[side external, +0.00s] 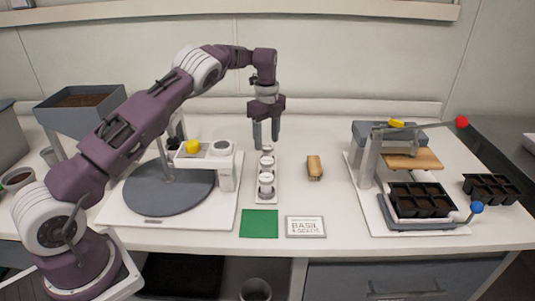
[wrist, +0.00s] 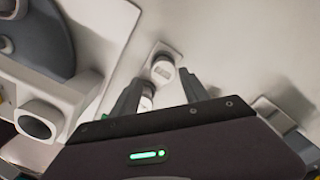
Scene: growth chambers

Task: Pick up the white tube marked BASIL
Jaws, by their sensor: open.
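A narrow white rack (side external: 266,199) stands mid-table with white capped tubes in a row. The front tube (side external: 265,181) and a middle tube (side external: 266,164) stand upright. The rearmost tube top lies close below my gripper (side external: 266,143). My gripper points down, open, with its fingers apart and nothing seen held. In the wrist view, one white tube (wrist: 162,69) shows beyond the fingertips and another (wrist: 147,91) shows partly beside the left finger. The tubes' markings are too small to read, so I cannot tell which is BASIL. A card (side external: 306,226) reading BASIL lies in front.
A green mat (side external: 259,223) lies left of the card. A brown-topped brush-like block (side external: 314,166) lies right of the rack. A white stand with a grey disc (side external: 169,192) is close on the left. A press with a black seedling tray (side external: 420,200) stands right.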

